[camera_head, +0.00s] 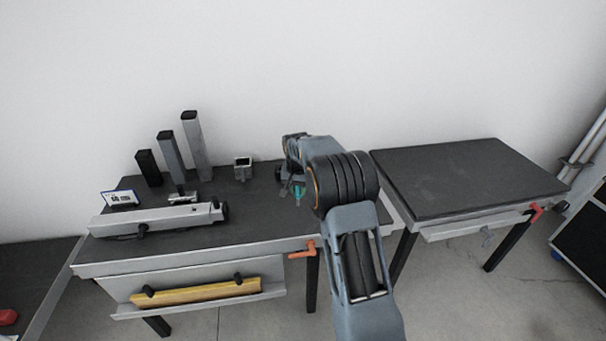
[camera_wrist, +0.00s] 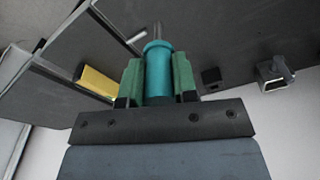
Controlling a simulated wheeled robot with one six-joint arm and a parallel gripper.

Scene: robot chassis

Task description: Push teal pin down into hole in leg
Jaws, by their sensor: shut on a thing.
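My gripper (camera_wrist: 158,82) is shut on the teal pin (camera_wrist: 157,62), which sits between its green finger pads in the wrist view. A thin grey tip sticks out past the pin's teal body. In the head view the teal pin (camera_head: 298,193) shows small below my wrist, over the right part of the workbench. Which thing the task calls the leg is not certain; a long light-grey bar (camera_head: 155,218) lies on the bench to the left, and upright grey posts (camera_head: 195,147) stand behind it. The pin is well apart from these. No hole can be made out.
The dark workbench (camera_head: 255,228) carries a small grey block with an opening (camera_head: 243,168) and a blue-white sign (camera_head: 119,198). A yellow bar (camera_head: 195,292) is at the bench front, as is an orange handle (camera_head: 302,250). A second dark table (camera_head: 465,180) at right is bare.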

